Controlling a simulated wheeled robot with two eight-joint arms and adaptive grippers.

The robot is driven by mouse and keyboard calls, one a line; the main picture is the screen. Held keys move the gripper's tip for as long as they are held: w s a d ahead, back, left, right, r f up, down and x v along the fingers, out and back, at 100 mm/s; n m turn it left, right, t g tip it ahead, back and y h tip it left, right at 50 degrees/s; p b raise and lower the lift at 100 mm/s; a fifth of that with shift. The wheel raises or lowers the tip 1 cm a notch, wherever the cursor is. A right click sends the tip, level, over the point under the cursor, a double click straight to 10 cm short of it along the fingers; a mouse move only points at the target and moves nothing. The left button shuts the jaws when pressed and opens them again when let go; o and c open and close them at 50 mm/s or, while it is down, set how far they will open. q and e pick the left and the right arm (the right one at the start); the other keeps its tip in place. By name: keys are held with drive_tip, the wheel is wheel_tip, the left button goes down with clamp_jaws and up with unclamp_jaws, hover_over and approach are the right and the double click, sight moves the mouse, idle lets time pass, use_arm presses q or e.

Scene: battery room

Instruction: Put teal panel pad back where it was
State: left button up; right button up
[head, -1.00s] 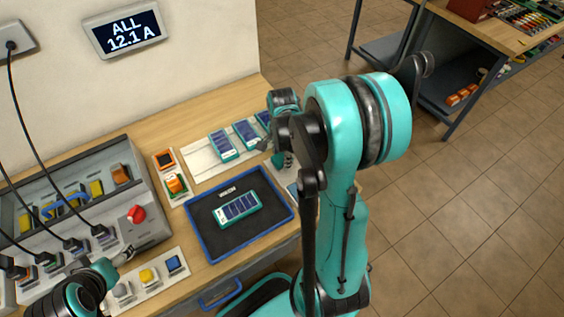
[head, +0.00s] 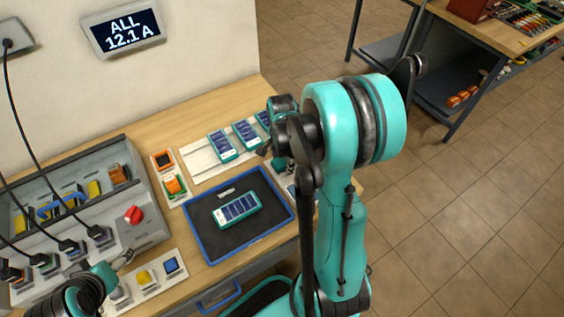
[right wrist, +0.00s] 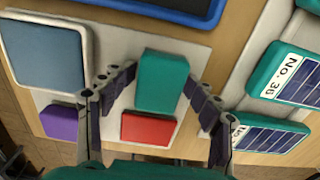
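The teal panel pad (right wrist: 162,78) is a plain teal block over a pale board (right wrist: 205,55) in the right wrist view. A red pad (right wrist: 148,128) and a purple pad (right wrist: 60,122) are beside it. My right gripper (right wrist: 160,77) has one finger on each side of the teal pad, with narrow gaps that seem to show, so it looks open around it. In the head view my right arm mostly hides this spot. My left gripper (head: 124,258) is at the lower left, over the pad board with yellow and blue pads; its fingers are too small to judge.
A blue-rimmed tray (head: 203,245) holds a teal battery pack (head: 238,209). More packs (head: 222,145) stand in a row behind it. A charger rack (head: 140,210) with plugged cables fills the left. A grey-blue panel (right wrist: 45,55) is beside the pads.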

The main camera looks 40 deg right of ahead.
sight(282, 161)
drive_tip(key=shift+r, duration=0.25)
wheel_tip(282, 161, up, 12)
drive_tip(key=p, duration=0.5)
drive_tip(key=s+a+r+n+t, duration=0.3)
drive_tip(key=a+n, duration=0.5)
drive_tip(key=n, duration=0.1)
drive_tip(key=s+a+r+n+t, duration=0.3)
drive_tip(key=a+r+n+t, duration=0.1)
drive_tip(key=a+n, duration=0.5)
drive_tip(key=shift+n, duration=0.6)
